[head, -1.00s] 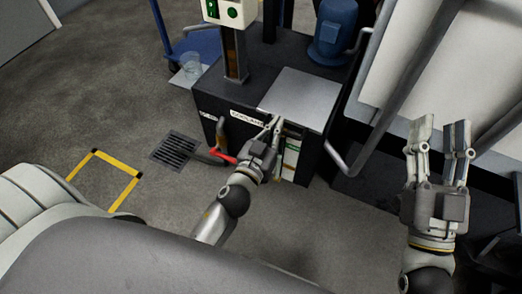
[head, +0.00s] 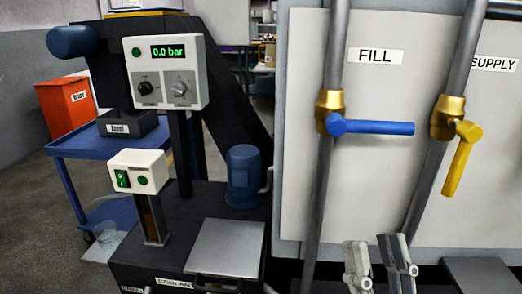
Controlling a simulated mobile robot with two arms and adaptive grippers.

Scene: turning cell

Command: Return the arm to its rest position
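My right gripper (head: 378,256) shows at the bottom edge of the head view, right of the middle. Its two grey fingers point up and stand apart with nothing between them. Its wrist and arm are cut off by the frame edge. It appears in front of the lower part of the white panel (head: 300,185). My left gripper does not show in the head view now.
The coolant tank's grey lid (head: 226,248) is at bottom centre, beside a blue motor (head: 243,175). The blue-handled FILL valve (head: 370,127) and yellow-handled SUPPLY valve (head: 461,158) are above my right gripper. A display box (head: 165,72) reads 0.0 bar. A blue cart (head: 85,145) stands left.

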